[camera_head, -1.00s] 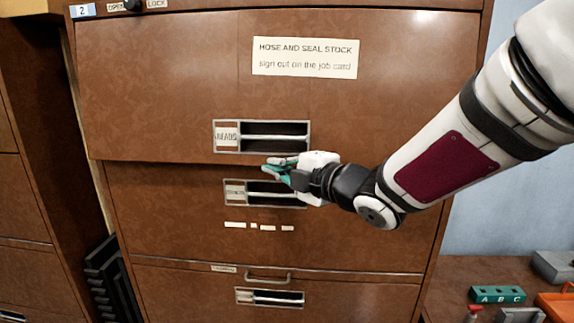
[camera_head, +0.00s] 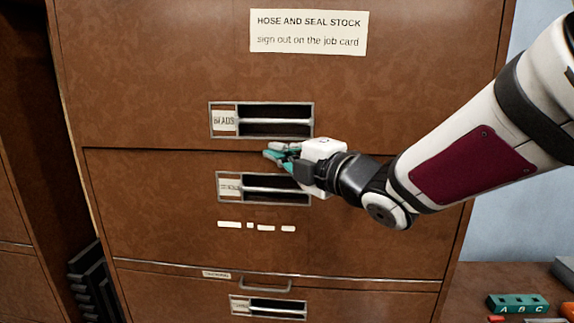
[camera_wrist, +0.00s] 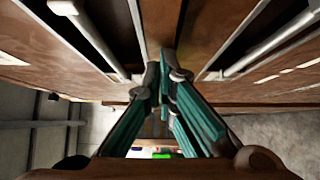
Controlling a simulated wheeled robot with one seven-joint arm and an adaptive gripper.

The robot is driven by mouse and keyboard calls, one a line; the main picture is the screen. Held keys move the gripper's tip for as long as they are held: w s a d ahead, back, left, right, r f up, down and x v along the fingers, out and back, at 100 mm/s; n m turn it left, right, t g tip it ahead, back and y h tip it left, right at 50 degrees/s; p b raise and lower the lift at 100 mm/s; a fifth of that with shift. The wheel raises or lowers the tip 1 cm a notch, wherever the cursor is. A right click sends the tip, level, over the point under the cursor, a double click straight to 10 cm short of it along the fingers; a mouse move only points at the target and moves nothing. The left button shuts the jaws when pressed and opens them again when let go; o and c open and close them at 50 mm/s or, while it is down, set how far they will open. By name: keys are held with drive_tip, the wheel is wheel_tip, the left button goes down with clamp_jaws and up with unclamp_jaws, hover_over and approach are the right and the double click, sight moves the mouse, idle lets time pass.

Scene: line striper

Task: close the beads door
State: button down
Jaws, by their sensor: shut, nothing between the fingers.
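The beads door (camera_head: 160,95) is the wide brown front at the top of the cabinet, with a metal-framed pull slot (camera_head: 262,120) labelled BEADS. Its lower edge lies almost in line with the front below, with a thin dark seam between them; I cannot tell if it is fully flush. My gripper (camera_head: 272,154) has teal finger pads and is shut and empty. It is at that seam, just under the BEADS slot and above the second slot. In the wrist view, my gripper (camera_wrist: 165,68) points at the brown front between two slots; contact is unclear.
Below are a second front (camera_head: 150,205) with a framed slot, and a lower drawer (camera_head: 170,295) with a bar handle. Black ribbed parts (camera_head: 92,280) stand at the lower left. A teal block lettered A B C (camera_head: 517,304) is on a bench at the right.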

drive_tip(key=b, duration=0.1)
drive_tip(key=w+b, duration=0.1)
drive_tip(key=b, duration=0.1)
drive_tip(key=shift+w+f+n+t+y, duration=0.2)
drive_tip(key=shift+n+t+y, duration=0.1)
drive_tip(key=shift+n, duration=0.1)
drive_tip(key=shift+d+r, duration=0.15)
drive_tip(key=shift+r, duration=0.15)
drive_tip(key=shift+s, duration=0.1)
